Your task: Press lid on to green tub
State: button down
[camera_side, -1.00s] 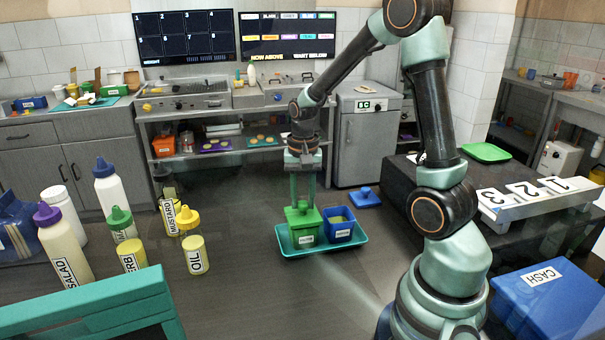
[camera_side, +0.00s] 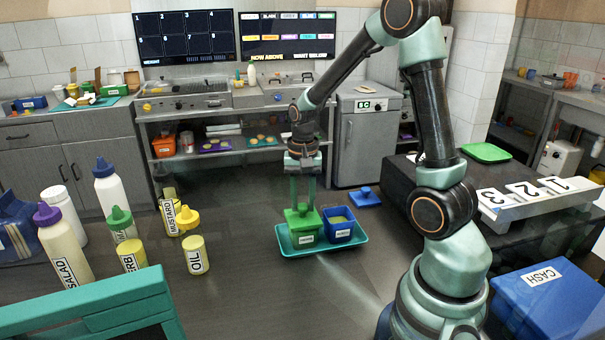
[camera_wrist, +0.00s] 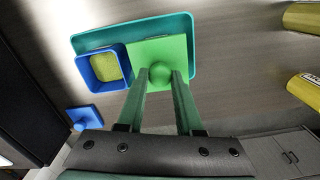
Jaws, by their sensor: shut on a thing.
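My gripper (camera_side: 304,206) points straight down over the tray, and its fingers are shut on the round knob of the green lid (camera_side: 301,219). In the wrist view the square green lid (camera_wrist: 174,50) covers the tub's opening, with the knob (camera_wrist: 160,73) between the two fingertips. The green tub (camera_side: 307,238) stands upright under the lid with a white label on its front. The lid rests on or very close to the tub's rim; I cannot tell whether it is fully pressed down. In the wrist view the lid hides the tub.
A teal tray (camera_side: 290,250) holds the green tub and an open blue tub (camera_side: 341,233) with yellowish contents. A blue lid (camera_side: 366,198) lies on the counter behind the tray. Bottles, including the oil bottle (camera_side: 196,258), stand to the left. The counter in front of the tray is clear.

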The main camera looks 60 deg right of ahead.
jog(key=shift+f, duration=0.35)
jog(key=shift+c, duration=2.4)
grip_release()
jog(key=shift+r, duration=0.1)
jog(key=shift+r, duration=3.45)
jog(key=s+a+r+n+t, duration=0.2)
jog(key=a+r+n, duration=0.2)
jog(key=a+n, duration=0.2)
jog(key=s+a+r+n+t, duration=0.3)
jog(key=a+n, duration=0.3)
jog(key=a, duration=0.2)
jog(key=shift+s+a+r+t, duration=0.15)
jog(key=shift+a+r+t, duration=0.15)
jog(key=shift+r, duration=0.45)
